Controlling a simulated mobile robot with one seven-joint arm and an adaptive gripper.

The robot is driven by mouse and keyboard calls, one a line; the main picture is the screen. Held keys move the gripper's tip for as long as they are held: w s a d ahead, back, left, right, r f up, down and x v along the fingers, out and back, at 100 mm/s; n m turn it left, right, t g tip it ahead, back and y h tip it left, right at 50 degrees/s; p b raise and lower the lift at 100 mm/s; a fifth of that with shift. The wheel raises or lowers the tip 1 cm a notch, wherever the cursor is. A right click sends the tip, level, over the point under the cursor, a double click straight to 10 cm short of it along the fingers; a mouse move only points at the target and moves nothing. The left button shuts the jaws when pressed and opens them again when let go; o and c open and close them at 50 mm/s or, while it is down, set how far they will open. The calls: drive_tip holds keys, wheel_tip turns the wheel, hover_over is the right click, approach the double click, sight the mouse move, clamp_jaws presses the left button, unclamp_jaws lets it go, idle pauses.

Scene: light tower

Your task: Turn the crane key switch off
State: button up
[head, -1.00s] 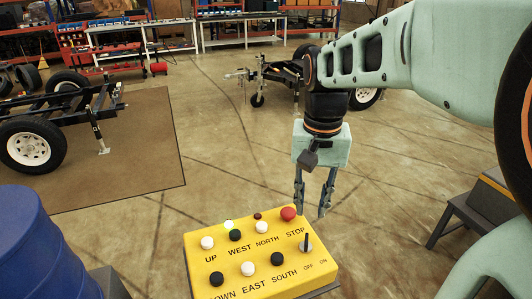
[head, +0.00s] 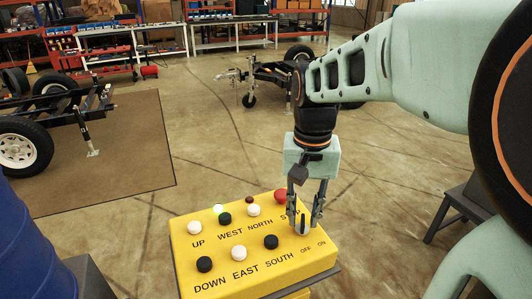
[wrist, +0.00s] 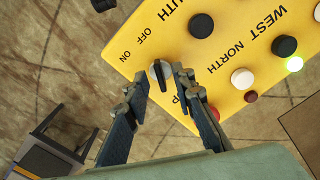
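The crane key switch (head: 302,229) stands at the right end of the yellow control box (head: 190,270), just behind its OFF and ON labels. My gripper (head: 303,218) points down over it, with one finger on each side. In the wrist view, the switch's dark handle on a pale round base (wrist: 160,73) shows between the fingertips (wrist: 164,82). The fingers are apart, and a gap seems to show on both sides of the handle. I cannot tell exactly which label the handle points to. A green light (head: 218,210) on the box is lit.
The red STOP button (head: 281,196) sits close behind the fingers. Several black and white push buttons fill the rest of the box top. A blue barrel (head: 35,250) stands at the left, and a dark stool (head: 465,210) at the right.

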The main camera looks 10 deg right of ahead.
drive_tip(key=shift+f, duration=0.6)
clamp_jaws()
drive_tip(key=shift+n, duration=0.4)
drive_tip(key=n, duration=0.4)
drive_tip(key=shift+d+n, duration=0.1)
drive_tip(key=shift+n, duration=0.2)
drive_tip(key=n+p, duration=0.1)
drive_tip(key=n, duration=0.5)
drive_tip(key=shift+n, duration=0.3)
